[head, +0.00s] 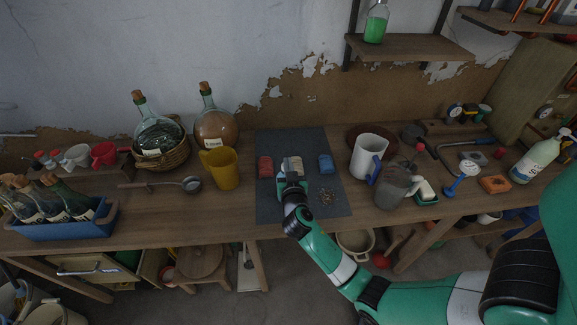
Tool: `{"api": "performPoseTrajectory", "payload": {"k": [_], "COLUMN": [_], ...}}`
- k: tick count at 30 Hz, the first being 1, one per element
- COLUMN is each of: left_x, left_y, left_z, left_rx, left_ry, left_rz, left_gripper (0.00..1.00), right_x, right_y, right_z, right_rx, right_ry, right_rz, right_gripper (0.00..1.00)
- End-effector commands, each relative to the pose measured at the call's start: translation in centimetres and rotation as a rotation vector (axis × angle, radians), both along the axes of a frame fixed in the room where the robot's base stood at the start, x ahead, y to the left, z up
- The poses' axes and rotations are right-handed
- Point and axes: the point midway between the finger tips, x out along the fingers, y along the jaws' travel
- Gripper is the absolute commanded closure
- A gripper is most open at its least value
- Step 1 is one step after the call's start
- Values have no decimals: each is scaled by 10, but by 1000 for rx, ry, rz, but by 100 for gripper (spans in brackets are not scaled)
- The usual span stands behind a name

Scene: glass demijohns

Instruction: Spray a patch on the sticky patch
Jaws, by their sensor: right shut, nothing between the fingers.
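The sticky patch seems to be the brown speckled spot (328,197) on the dark mat (262,205), right of my right gripper. A pale green and white bottle (538,160) stands upright at the right end of the bench; its top is too small to make out clearly, and it may be the sprayer. My right gripper (291,176) is shut and empty over the mat, in front of a beige block (293,161). I cannot tell whether it touches the block. A red block (265,166) and a blue block (326,163) lie on either side. My left gripper is out of view.
A yellow jug (221,168) stands left of the mat. A white mug (367,157) and a clear glass jug (393,186) stand right of it. A sponge (426,188), a blue brush (461,178) and tools crowd the right side. The mat's front left is clear.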

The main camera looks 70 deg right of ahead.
Motion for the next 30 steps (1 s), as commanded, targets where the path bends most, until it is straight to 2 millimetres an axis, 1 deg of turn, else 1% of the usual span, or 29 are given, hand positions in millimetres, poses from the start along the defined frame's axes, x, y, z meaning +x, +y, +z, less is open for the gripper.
{"api": "performPoseTrajectory", "payload": {"k": [1,5,6,7,9,12,16,19,30], "left_x": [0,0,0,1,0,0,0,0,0], "left_y": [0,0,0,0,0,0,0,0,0], "left_z": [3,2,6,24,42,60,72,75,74], "left_rx": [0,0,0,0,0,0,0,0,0], "left_ry": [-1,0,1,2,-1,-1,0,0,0], "left_rz": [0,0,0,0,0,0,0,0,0], "left_gripper": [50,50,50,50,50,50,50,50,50], "right_x": [-4,-19,-24,-28,-35,-38,-42,-44,-44], "right_y": [12,41,50,57,71,77,84,87,87], "right_z": [4,9,14,24,28,28,26,23,21], "right_rx": [-1,-5,-4,-3,-7,-4,-7,-7,-8], "right_ry": [-1,-2,-2,3,3,2,-2,-4,-7], "right_rz": [6,7,8,7,8,1,1,3,2], "right_gripper": [100,100,100,100,100,100,100,100,100]}}
